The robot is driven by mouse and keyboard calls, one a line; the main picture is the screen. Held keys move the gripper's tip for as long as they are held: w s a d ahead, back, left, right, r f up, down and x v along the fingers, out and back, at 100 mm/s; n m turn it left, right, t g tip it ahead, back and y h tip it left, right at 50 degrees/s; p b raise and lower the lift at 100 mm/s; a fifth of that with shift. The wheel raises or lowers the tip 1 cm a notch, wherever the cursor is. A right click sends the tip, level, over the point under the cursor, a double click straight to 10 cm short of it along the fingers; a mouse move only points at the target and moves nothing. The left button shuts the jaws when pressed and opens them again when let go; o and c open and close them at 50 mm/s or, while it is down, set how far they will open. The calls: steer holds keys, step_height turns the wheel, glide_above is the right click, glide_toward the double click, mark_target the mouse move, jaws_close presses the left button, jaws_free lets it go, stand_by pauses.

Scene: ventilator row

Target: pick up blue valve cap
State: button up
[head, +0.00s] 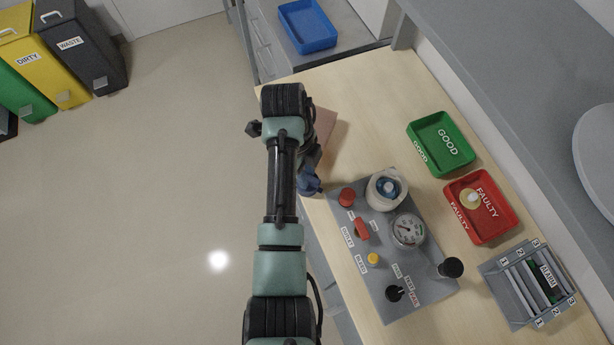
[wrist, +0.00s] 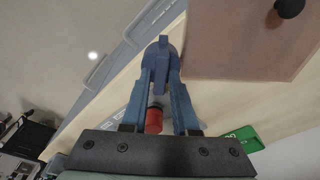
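The blue valve cap (wrist: 161,52) is a dark blue rounded piece with a raised ridge. In the wrist view it sits between the fingertips of my gripper (wrist: 161,82), whose two lighter blue fingers close on its sides. In the head view the cap and gripper (head: 310,182) show as a small dark blue shape at the table's left edge, beside the grey panel (head: 375,285). My arm partly hides the gripper there, and the fingers' exact contact cannot be made out in that view.
The panel carries a red knob (head: 347,197), a white round fitting with a blue centre (head: 387,188) and a gauge (head: 408,230). A green GOOD tray (head: 420,158), red FAULTY tray (head: 482,233) and slotted rack (head: 507,292) stand right. A brown board (wrist: 240,70) lies near the gripper.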

steer(key=shift+f, duration=0.1)
steer(key=shift+c, duration=0.3)
jaws_close()
